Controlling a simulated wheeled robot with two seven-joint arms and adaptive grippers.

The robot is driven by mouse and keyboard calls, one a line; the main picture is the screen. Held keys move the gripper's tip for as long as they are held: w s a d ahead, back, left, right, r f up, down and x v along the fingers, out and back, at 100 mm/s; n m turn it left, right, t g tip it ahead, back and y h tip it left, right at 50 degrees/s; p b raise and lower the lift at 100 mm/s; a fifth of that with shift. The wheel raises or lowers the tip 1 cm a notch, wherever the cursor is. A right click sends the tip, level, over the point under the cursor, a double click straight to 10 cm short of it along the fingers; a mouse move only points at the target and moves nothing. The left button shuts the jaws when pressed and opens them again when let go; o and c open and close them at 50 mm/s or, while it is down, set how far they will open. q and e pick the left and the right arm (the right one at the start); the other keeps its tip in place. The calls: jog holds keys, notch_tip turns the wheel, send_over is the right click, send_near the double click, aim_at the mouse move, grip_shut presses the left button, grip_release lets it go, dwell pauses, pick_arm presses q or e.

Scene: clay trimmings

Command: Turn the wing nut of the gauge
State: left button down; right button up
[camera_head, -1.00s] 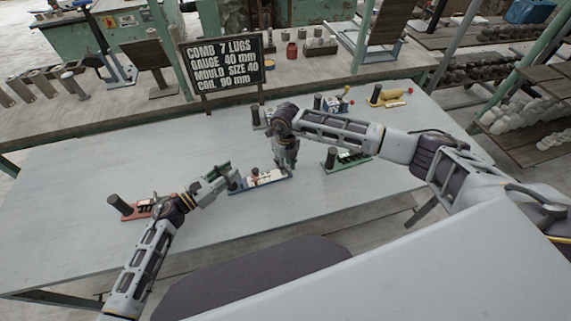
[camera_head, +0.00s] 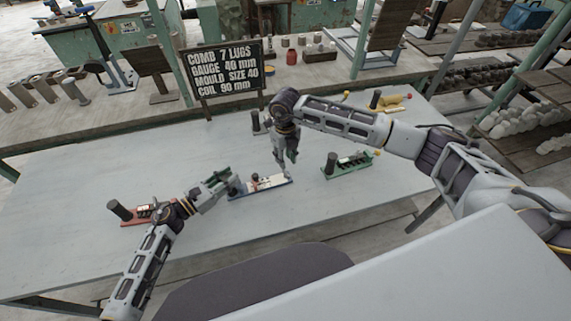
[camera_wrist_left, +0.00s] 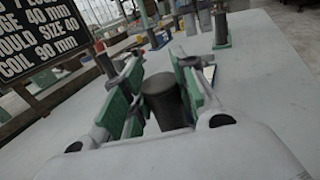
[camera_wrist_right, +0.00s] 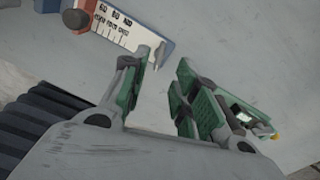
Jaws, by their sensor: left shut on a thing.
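The gauge (camera_head: 268,187) has a blue base and a white scale, and lies in the middle of the table. In the right wrist view its scale (camera_wrist_right: 125,32) shows beside a red block (camera_wrist_right: 88,12) with a dark knob (camera_wrist_right: 75,19). A small metallic piece (camera_wrist_right: 160,56) stands at the scale's near end; I cannot tell whether it is the wing nut. My left gripper (camera_head: 230,181) is shut on the dark post (camera_wrist_left: 165,104) at the gauge's left end. My right gripper (camera_head: 287,163) is open and empty, above the gauge's right part.
A red-based gauge (camera_head: 135,221) lies at left, a green one (camera_head: 347,168) at right. A lettered black sign (camera_head: 225,68) stands behind. The table front is clear.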

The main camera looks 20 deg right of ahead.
jog(key=shift+r, duration=2.5)
pick_arm(q)
jog(key=c, duration=1.1)
grip_release()
jog(key=shift+o, duration=0.2)
jog(key=v, duration=1.2)
